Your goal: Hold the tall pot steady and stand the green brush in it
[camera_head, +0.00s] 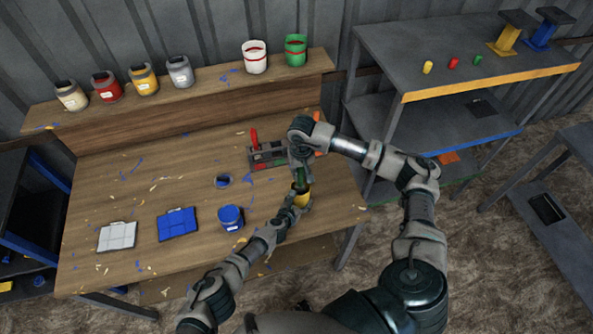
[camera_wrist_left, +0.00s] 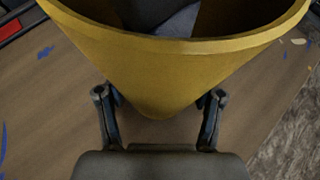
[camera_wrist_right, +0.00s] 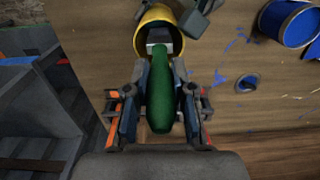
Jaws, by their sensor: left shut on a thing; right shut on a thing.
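The tall yellow pot (camera_head: 301,198) stands near the right front of the workbench. My left gripper (camera_head: 296,204) is shut on its side; in the left wrist view the pot (camera_wrist_left: 175,62) fills the top, between the fingers (camera_wrist_left: 158,98). My right gripper (camera_head: 301,166) is above the pot, shut on the green handle of the brush (camera_wrist_right: 159,95). In the right wrist view the brush's pale ferrule is at the mouth of the pot (camera_wrist_right: 142,36), lined up with the opening. How deep the brush's tip sits is hidden.
Several paint pots line the back shelf (camera_head: 207,97). A grey shelf unit (camera_head: 400,60) stands right.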

